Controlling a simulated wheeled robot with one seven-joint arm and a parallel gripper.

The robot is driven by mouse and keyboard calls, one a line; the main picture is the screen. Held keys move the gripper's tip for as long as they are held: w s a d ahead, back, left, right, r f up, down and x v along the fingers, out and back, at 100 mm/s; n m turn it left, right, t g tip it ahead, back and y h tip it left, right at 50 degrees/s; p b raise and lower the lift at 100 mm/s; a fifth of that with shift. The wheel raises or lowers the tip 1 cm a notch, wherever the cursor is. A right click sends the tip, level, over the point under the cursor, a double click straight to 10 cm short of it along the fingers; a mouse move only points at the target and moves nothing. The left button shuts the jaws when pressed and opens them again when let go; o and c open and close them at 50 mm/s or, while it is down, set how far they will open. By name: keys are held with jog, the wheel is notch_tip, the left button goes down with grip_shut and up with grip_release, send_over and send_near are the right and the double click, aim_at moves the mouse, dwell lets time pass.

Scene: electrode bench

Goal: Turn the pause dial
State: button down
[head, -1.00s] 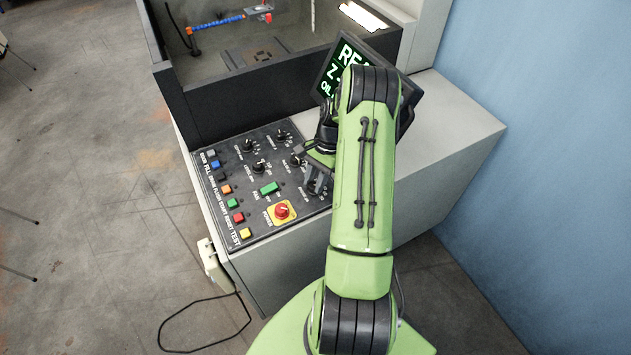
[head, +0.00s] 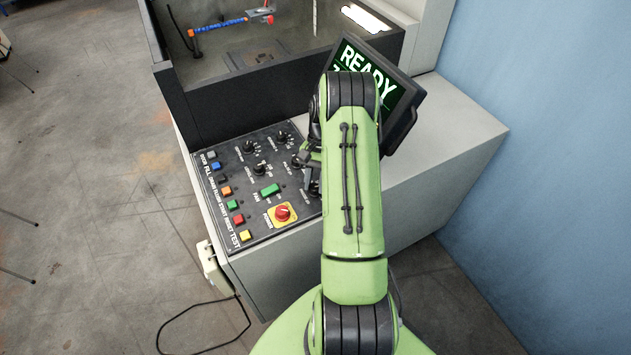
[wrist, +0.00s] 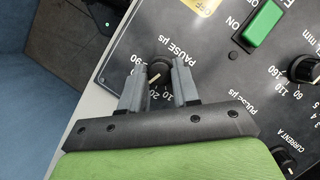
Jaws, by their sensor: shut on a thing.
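The pause dial (wrist: 157,72) is a round black knob with a pale pointer line, on the black control panel (wrist: 215,60). In the wrist view it sits between the two grey fingers of my gripper (wrist: 158,78), which is shut on it. The printed word PAUSE and several scale numbers show around the knob. The pointer slants between the fingers. In the head view my gripper (head: 309,172) is at the panel's right edge, and my arm hides much of that area.
A tilted screen (head: 371,86) reads READY behind my arm.

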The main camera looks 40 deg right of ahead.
jog(key=c, duration=0.8)
grip_release()
jog(key=shift+c, duration=0.2)
jog(key=shift+d+r, duration=0.1)
jog(key=p+v, duration=0.1)
jog(key=v, duration=1.4)
jog(key=shift+d+r, duration=0.15)
jog(key=shift+r, duration=0.1)
